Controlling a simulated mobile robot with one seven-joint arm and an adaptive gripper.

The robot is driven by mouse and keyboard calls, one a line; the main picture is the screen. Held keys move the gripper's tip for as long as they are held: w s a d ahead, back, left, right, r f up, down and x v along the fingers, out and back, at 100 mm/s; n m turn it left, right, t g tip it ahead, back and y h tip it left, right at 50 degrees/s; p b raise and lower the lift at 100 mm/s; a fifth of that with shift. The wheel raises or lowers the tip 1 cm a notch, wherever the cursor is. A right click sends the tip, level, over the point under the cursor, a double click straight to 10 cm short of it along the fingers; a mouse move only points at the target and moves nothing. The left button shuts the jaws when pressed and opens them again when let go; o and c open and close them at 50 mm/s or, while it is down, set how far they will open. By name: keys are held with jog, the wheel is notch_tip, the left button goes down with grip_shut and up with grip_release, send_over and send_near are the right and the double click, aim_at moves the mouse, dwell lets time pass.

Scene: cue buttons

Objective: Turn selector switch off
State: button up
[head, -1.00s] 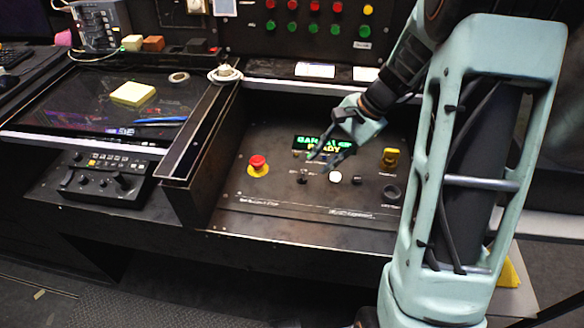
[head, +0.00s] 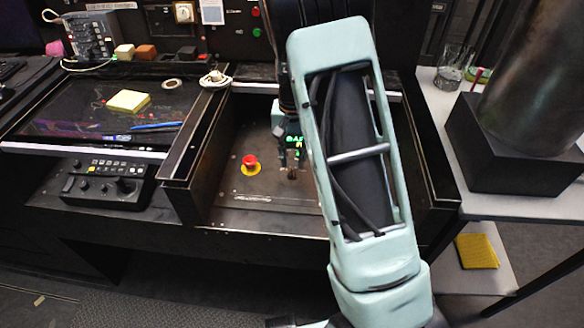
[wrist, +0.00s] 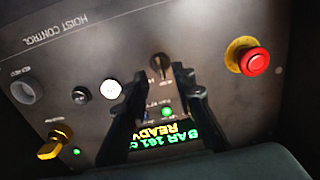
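A hoist control panel (wrist: 215,90) fills the wrist view, upside down. A small dark switch knob (wrist: 159,63) sits just beyond and between the fingertips of my gripper (wrist: 160,82). A yellow knob (wrist: 55,142) is at the lower left of the panel, clear of the fingers. I cannot read the labels to tell which is the selector switch. My gripper is open, its fingers apart with nothing clearly held. In the head view my gripper (head: 291,168) is low over the panel, and my arm hides the panel's right side, including the yellow knob.
A red emergency stop button (wrist: 254,62) is to the right of the fingers. A white button (wrist: 110,89), a black button (wrist: 80,96) and a dark round switch (wrist: 25,88) are to the left. A lit green display (wrist: 168,138) lies between the fingers' bases.

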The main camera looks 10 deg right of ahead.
aim_at(292, 171)
jog(key=shift+f, duration=1.75)
grip_shut()
